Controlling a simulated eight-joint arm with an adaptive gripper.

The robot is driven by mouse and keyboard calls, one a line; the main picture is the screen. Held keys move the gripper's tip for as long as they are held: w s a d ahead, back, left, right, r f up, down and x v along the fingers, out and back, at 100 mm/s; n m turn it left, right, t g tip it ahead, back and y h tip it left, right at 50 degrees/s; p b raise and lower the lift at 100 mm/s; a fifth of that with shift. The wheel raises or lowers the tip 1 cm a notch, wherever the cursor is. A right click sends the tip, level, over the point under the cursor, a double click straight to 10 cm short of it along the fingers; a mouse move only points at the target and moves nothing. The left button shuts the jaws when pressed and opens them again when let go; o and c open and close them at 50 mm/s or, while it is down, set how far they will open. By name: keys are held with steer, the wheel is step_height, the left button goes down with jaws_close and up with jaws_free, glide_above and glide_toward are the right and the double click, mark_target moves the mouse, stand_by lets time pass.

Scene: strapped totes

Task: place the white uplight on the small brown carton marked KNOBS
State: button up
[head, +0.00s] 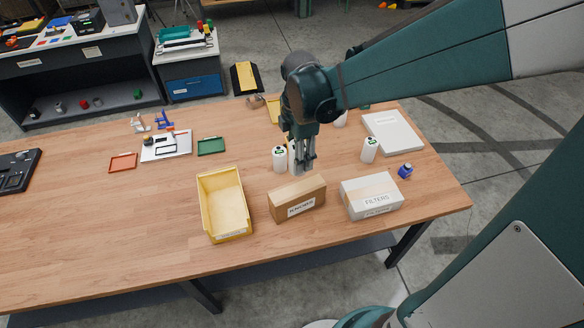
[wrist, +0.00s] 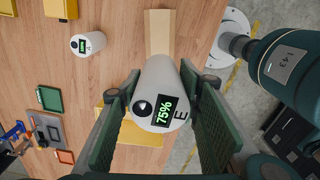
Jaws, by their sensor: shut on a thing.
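My gripper (head: 303,166) is shut on the white uplight (wrist: 160,95), a white cylinder with a dark "75%" display and a letter E. In the head view the fingers partly hide the uplight (head: 293,156). It is close to the back edge of the small brown carton (head: 298,198) marked KNOBS, apparently above table height. The carton is closed and taped, and its top (wrist: 160,35) shows beyond the uplight in the wrist view. I cannot tell whether the uplight is over the carton or behind it.
A similar white cylinder (head: 279,158) stands just left of my gripper, and another (head: 369,150) stands to the right. A yellow bin (head: 208,208) is left of the carton and a white FILTERS box (head: 371,196) right of it. The wooden table's left front is clear.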

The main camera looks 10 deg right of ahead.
steer(key=shift+f, duration=0.1)
steer(key=shift+f, duration=2.8)
steer(key=shift+f, duration=0.15)
steer(key=shift+f, duration=1.9)
steer(key=shift+f, duration=0.2)
steer(key=o, duration=1.2)
steer(key=shift+r, duration=0.2)
steer(key=shift+r, duration=6)
